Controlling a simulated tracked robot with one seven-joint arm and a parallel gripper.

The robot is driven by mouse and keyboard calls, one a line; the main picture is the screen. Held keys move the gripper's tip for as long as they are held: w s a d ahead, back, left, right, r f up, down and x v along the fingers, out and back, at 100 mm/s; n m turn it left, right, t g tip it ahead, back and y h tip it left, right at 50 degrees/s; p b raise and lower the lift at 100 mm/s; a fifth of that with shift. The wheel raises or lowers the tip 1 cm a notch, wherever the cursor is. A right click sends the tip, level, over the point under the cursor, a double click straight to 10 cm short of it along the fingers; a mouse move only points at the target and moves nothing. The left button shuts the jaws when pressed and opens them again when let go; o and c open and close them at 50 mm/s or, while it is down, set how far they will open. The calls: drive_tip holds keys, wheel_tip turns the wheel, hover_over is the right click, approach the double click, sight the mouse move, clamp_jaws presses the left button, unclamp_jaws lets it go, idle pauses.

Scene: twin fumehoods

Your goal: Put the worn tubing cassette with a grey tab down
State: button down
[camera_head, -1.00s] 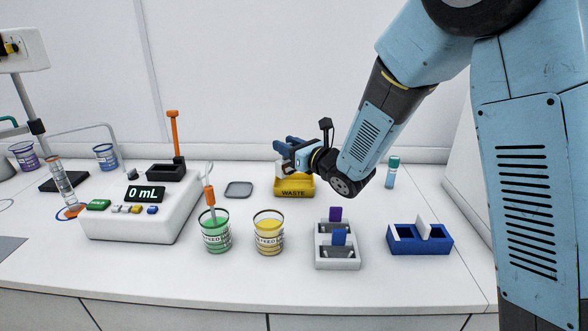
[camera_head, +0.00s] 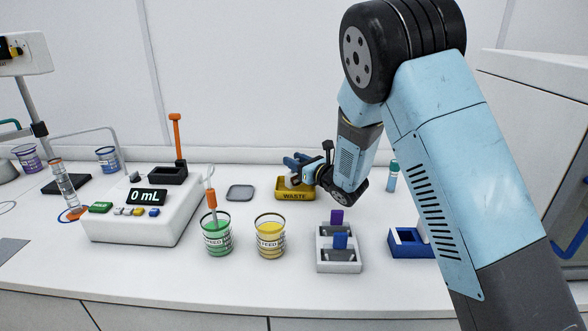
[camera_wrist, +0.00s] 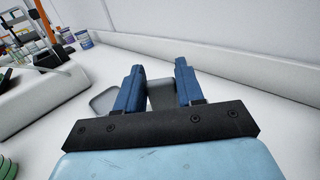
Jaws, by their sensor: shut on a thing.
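My gripper (camera_head: 296,161) is low over the yellow tray marked WASTE (camera_head: 296,195) at the back middle of the bench. In the wrist view its two blue fingers (camera_wrist: 160,88) are shut on a grey piece (camera_wrist: 162,95), which looks like the tab of the worn cassette. The rest of the cassette is mostly hidden by my gripper. I cannot tell whether it touches the tray floor.
A pump (camera_head: 140,210) reading 0 mL and a flat grey dish (camera_head: 240,192) are to the left. Green (camera_head: 217,238) and yellow (camera_head: 270,240) feed beakers stand in front. A grey rack (camera_head: 338,266) with purple and blue tabs and a blue holder (camera_head: 408,248) are to the right.

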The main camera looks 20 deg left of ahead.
drive_tip(key=shift+f, duration=1.25)
drive_tip(key=c, duration=0.7)
unclamp_jaws()
